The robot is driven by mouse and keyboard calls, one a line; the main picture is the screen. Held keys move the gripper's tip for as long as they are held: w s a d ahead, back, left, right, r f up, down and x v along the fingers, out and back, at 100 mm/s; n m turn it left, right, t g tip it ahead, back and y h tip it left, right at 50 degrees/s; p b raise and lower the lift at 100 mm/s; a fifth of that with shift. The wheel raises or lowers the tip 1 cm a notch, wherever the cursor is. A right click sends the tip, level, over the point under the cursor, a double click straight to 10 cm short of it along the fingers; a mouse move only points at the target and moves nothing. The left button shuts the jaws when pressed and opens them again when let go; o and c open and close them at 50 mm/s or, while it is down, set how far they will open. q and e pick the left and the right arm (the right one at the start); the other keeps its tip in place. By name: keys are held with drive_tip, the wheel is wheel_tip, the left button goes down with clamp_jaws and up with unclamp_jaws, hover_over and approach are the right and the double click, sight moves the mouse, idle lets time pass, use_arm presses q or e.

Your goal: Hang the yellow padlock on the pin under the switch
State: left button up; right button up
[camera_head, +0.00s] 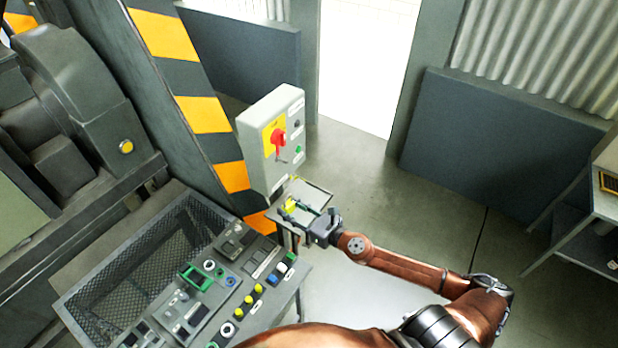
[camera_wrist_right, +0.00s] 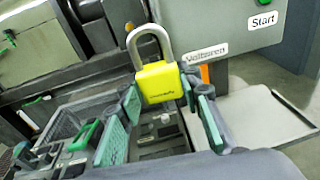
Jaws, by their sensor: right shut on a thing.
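The yellow padlock (camera_head: 290,205) is in my right gripper (camera_head: 300,211), below the grey switch box. In the right wrist view the padlock (camera_wrist_right: 158,83) is upright, its grey shackle (camera_wrist_right: 148,42) pointing up. The green-padded fingers of my right gripper (camera_wrist_right: 162,98) are shut on its body. The red switch (camera_head: 278,137) sits on a yellow plate on the box. A small pin (camera_head: 281,159) shows under it; the padlock is apart from it and lower. The pin is not seen in the wrist view. My left gripper is not in view.
The grey box (camera_head: 255,150) stands beside a striped orange-and-black post (camera_head: 203,114). A small metal shelf (camera_head: 316,194) lies below the box, near my right gripper. A control panel with buttons (camera_head: 258,289) and a mesh basket (camera_head: 130,262) are at lower left. Open floor lies right.

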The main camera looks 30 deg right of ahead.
drive_tip(key=w+d+r+p, duration=0.2)
drive_tip(key=d, duration=0.2)
drive_tip(key=n+y+p, duration=0.1)
drive_tip(key=p, duration=0.2)
approach(278, 170)
use_arm(q)
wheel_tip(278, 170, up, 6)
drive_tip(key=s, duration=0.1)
drive_tip(key=shift+p, duration=0.4)
use_arm(e)
drive_tip(key=shift+w+d+r, duration=0.1)
drive_tip(key=shift+w+r, duration=0.35)
drive_tip(key=shift+w, duration=0.25)
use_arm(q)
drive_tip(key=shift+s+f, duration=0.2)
use_arm(e)
drive_tip(key=shift+w, duration=0.1)
use_arm(q)
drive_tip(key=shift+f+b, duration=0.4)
drive_tip(key=shift+b, duration=0.25)
use_arm(e)
drive_tip(key=shift+r+x, duration=0.15)
drive_tip(key=shift+x, duration=1.2)
drive_tip(key=shift+r+x, duration=0.15)
drive_tip(key=shift+x, duration=1.2)
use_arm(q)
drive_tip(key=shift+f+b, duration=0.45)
use_arm(e)
drive_tip(key=shift+f, duration=0.4)
